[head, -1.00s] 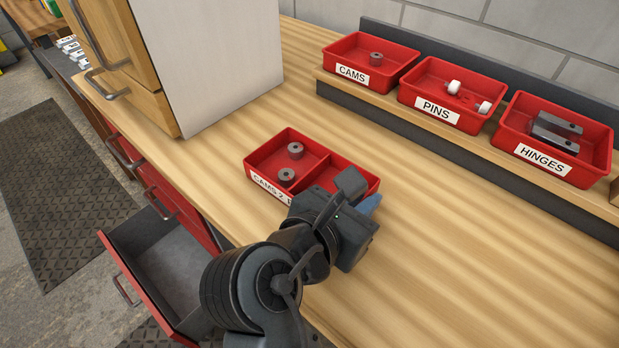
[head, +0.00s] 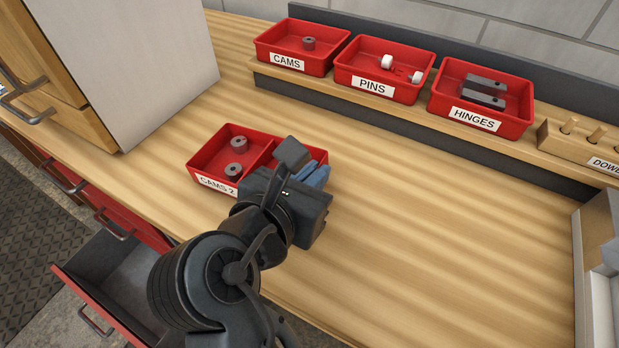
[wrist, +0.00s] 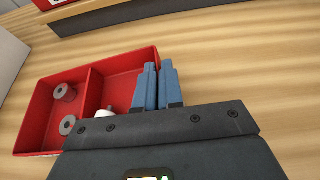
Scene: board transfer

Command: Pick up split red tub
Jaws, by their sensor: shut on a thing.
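The split red tub (head: 212,158) sits on the wooden bench, labelled "CAMS 2" on its visible front part. Its left compartment holds two grey cams (head: 238,142). In the wrist view the tub (wrist: 118,85) also shows a white pin (wrist: 105,113) in its right compartment, partly hidden by my gripper. My gripper (head: 318,173) is at the tub's right end. Its blue fingers (wrist: 158,72) are shut on the right wall there. My gripper hides the tub's front right corner and the rest of its label. I cannot tell any gap under the tub.
Red bins labelled CAMS (head: 288,62), PINS (head: 372,87) and HINGES (head: 473,118) stand on a raised shelf behind. A dowel holder (head: 583,146) is right of them. A cabinet (head: 155,75) stands at left. An open drawer (head: 125,265) juts out below. The bench right of my gripper is clear.

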